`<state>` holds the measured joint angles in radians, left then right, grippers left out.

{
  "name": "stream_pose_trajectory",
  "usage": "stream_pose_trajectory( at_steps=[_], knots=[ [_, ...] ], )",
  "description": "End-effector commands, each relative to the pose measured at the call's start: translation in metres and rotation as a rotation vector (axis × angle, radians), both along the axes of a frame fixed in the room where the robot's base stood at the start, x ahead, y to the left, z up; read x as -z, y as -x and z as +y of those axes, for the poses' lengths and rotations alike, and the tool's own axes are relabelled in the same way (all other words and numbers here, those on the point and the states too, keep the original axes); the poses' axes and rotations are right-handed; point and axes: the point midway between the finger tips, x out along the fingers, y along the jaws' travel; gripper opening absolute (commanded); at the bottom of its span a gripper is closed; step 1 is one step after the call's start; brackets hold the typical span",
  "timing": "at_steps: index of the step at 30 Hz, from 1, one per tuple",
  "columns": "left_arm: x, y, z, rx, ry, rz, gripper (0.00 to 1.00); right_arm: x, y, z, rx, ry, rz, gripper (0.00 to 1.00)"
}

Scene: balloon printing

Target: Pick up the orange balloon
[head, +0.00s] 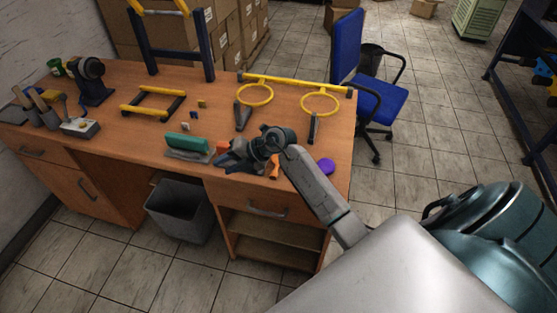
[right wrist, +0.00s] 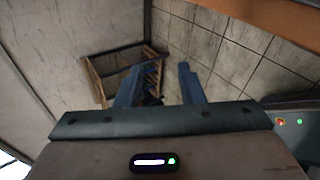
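Two small orange patches show on the desk in the head view, one left of my right gripper (head: 238,160) and one, an orange piece (head: 275,169), just right of it under the wrist. I cannot tell which is the orange balloon, as the gripper and wrist partly cover both. My right gripper is low over the desk's front edge area. In the right wrist view its two blue fingers (right wrist: 158,87) stand apart with no balloon visible between them. My left gripper is not in view.
A purple object (head: 326,166) lies right of my right wrist on the wooden desk (head: 130,150). A yellow bar with two rings (head: 295,85) stands behind. A grey bin (head: 180,211) is below; a blue chair (head: 380,103) stands right.

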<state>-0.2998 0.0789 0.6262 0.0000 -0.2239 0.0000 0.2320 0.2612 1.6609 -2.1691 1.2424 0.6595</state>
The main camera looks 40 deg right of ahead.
Motion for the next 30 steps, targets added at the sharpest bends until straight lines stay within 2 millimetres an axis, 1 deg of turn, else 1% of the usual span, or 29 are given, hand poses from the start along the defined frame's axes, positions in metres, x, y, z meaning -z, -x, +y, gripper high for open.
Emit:
stream_pose_trajectory(
  at_steps=[1,2,3,6,9,12,15,17,20,27,30],
  knots=[
    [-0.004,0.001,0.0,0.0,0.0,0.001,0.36,0.002,-0.003,-0.017,-0.007,0.107,0.078,0.35],
    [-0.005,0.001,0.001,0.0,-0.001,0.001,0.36,0.006,-0.001,-0.029,-0.005,0.172,0.135,0.35],
    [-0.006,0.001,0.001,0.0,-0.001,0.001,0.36,0.009,0.001,-0.045,0.004,0.253,0.209,0.35],
    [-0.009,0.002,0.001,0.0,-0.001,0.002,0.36,0.008,0.009,-0.086,0.056,0.427,0.385,0.35],
    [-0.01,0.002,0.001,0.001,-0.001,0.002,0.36,0.0,0.018,-0.117,0.121,0.545,0.528,0.35],
    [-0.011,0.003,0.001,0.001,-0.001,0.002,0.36,-0.008,0.026,-0.137,0.175,0.617,0.623,0.35],
    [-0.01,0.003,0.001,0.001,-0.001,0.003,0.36,-0.011,0.031,-0.147,0.206,0.651,0.673,0.35],
    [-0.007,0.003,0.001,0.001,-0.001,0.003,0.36,-0.009,0.032,-0.149,0.212,0.659,0.685,0.35],
    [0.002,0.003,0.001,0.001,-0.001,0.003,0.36,0.0,0.033,-0.149,0.213,0.661,0.688,0.35],
    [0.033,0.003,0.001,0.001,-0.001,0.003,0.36,0.032,0.033,-0.148,0.211,0.659,0.686,0.35],
    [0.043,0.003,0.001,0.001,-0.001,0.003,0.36,0.041,0.032,-0.148,0.211,0.659,0.685,0.35]
  ],
)
